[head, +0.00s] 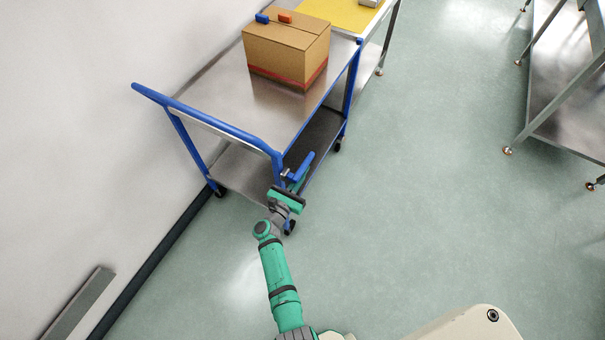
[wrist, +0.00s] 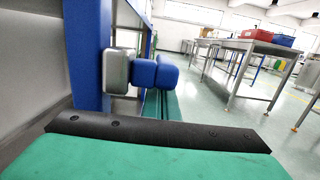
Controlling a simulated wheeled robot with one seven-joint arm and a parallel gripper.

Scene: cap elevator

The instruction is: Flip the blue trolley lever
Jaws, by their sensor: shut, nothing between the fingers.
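The trolley (head: 215,125) has a blue frame and stands against the left wall. Its blue lever (head: 303,166) sticks out at the near right corner post in the head view. In the wrist view the lever (wrist: 155,72) is a rounded blue piece on a grey block (wrist: 115,71) beside the blue post (wrist: 86,50). My green gripper (head: 296,179) is at that corner, right by the lever. In the wrist view its fingers (wrist: 161,104) are together and empty, just below and behind the lever. I cannot tell whether they touch it.
A cardboard box (head: 287,50) with small blue and orange pieces sits on the trolley top. A yellow-topped table (head: 335,12) stands behind it. A steel table (head: 570,95) stands at the right. The green floor (head: 430,170) between is clear.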

